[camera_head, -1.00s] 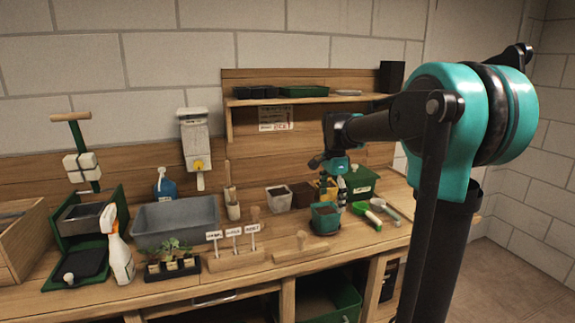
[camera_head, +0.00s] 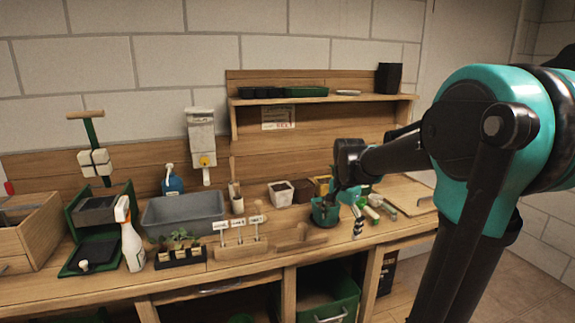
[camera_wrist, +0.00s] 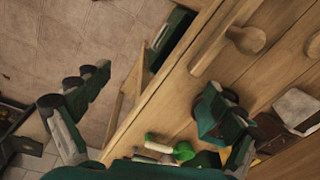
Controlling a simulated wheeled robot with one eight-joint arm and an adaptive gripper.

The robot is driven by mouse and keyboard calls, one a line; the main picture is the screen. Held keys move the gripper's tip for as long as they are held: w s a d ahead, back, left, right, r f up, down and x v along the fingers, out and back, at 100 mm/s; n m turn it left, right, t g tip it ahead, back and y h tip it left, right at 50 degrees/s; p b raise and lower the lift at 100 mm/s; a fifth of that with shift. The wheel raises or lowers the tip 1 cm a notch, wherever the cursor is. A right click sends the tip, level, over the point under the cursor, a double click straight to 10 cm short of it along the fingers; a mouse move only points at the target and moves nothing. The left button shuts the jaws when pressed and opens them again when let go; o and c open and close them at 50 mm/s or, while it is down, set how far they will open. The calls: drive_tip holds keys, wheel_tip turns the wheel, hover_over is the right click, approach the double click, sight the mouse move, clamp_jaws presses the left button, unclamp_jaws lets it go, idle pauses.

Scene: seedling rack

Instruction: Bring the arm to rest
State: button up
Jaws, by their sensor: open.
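My gripper (camera_head: 350,212) is on the end of my arm, low over the front right part of the wooden bench (camera_head: 285,262) in the head view. In the wrist view my gripper (camera_wrist: 160,92) has its fingers spread wide with nothing between them.
A green-handled tool (camera_head: 371,214) lies right of my gripper. Left are a wooden tamper (camera_head: 302,241), a label holder (camera_head: 240,250), seedlings (camera_head: 180,250), a spray bottle (camera_head: 131,240) and a grey tub (camera_head: 183,213). A shelf (camera_head: 320,98) is behind. Floor lies beyond the front edge.

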drive_tip(key=s+d+f+n+t, duration=0.2)
drive_tip(key=s+f+n, duration=0.7)
drive_tip(key=s+f, duration=0.4)
drive_tip(key=s, duration=0.3)
drive_tip(key=shift+s+d+f+n+t, duration=0.35)
drive_tip(key=shift+n+t, duration=0.05)
